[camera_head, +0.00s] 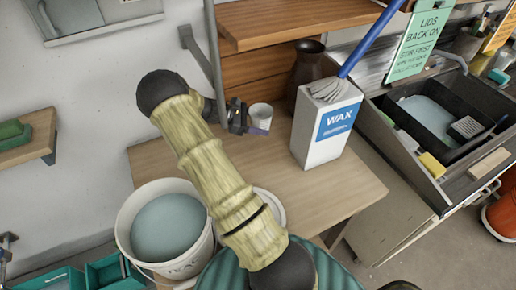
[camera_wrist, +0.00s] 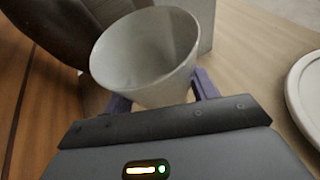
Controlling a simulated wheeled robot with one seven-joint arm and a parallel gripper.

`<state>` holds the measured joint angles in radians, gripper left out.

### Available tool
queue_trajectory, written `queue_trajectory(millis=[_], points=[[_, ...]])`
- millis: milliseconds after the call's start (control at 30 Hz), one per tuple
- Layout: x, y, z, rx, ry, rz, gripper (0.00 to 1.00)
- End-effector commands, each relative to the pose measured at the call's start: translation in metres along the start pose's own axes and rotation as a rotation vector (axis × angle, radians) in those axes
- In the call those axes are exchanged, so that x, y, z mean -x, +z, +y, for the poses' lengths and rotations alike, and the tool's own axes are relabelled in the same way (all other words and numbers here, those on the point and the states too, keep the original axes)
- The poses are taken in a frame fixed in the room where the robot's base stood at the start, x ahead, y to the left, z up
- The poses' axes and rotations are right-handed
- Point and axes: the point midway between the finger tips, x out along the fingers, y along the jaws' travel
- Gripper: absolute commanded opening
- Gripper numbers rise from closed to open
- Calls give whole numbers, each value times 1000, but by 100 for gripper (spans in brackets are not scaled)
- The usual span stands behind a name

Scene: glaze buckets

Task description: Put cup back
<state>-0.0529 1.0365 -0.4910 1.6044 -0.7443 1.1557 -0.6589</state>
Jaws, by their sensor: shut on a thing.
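The cup (camera_head: 261,116) is small, pale grey and upright, over the back part of the wooden table (camera_head: 320,192) in the head view. In the wrist view the cup (camera_wrist: 145,55) shows its open mouth and looks empty. My gripper (camera_head: 243,117) comes from the left and is shut on the cup, with purple fingers on both sides of it in the wrist view (camera_wrist: 158,98). I cannot tell whether the cup's base touches the table.
A white WAX box (camera_head: 325,125) stands right of the cup, with a dark brown vase (camera_head: 305,70) behind. A wooden shelf (camera_head: 290,22) is at the back. A bucket of blue-grey glaze (camera_head: 150,235) stands front left. A sink (camera_head: 430,125) is at the right.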

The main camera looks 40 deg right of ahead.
Motion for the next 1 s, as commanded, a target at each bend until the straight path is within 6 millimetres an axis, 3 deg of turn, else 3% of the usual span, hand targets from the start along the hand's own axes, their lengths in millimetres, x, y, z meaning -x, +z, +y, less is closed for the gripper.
queue_trajectory(millis=[233,500,867,1000], points=[[8,-16,-2,13,22,-1,24],[-19,-50,-4,4,4,-3,24],[-23,-54,-4,1,1,-2,24],[-28,-66,-6,3,1,-2,24]])
